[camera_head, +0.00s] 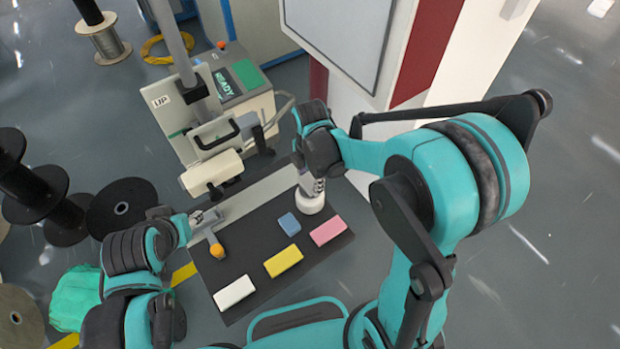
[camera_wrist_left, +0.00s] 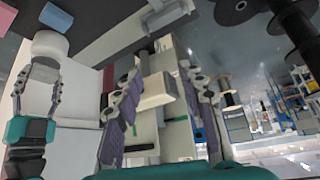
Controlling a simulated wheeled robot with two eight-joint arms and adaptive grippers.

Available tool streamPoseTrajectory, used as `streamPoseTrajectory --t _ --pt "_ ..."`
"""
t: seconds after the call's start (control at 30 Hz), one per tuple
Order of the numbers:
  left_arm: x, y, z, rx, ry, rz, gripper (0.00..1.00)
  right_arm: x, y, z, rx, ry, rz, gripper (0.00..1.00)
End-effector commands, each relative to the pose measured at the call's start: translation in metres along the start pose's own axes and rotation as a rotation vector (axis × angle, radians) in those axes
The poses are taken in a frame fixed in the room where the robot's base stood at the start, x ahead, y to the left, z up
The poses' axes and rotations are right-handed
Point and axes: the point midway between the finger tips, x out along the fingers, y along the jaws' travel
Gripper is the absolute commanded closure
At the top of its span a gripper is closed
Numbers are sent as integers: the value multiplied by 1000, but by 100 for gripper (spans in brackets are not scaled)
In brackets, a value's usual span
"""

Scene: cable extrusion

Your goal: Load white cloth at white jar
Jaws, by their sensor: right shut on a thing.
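A white cloth (camera_head: 234,292), a folded flat block in shape, lies at the front left of the black mat (camera_head: 252,240). The white jar (camera_head: 311,204) is at the mat's back right; its round white end also shows in the left wrist view (camera_wrist_left: 48,44). My right gripper (camera_head: 312,186) is shut on the white jar from above, and its fingers hide part of it. My left gripper (camera_head: 203,217) is at the mat's left edge, away from the white cloth. In the left wrist view its fingers (camera_wrist_left: 155,73) are spread with nothing gripped between them.
Blue (camera_head: 290,224), yellow (camera_head: 283,261) and pink (camera_head: 328,231) blocks lie on the mat. A grey tool with an orange end (camera_head: 217,250) lies close to my left gripper. A machine with a white roller (camera_head: 210,174) stands behind. Black spools (camera_head: 121,207) are at left.

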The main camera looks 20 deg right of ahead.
Motion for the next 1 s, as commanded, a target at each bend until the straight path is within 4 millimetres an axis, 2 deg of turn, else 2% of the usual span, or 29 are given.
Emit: streamPoseTrajectory --t 1.0 --pt "6 0 4 0 0 0 60 8 0 0 0 0 0 72"
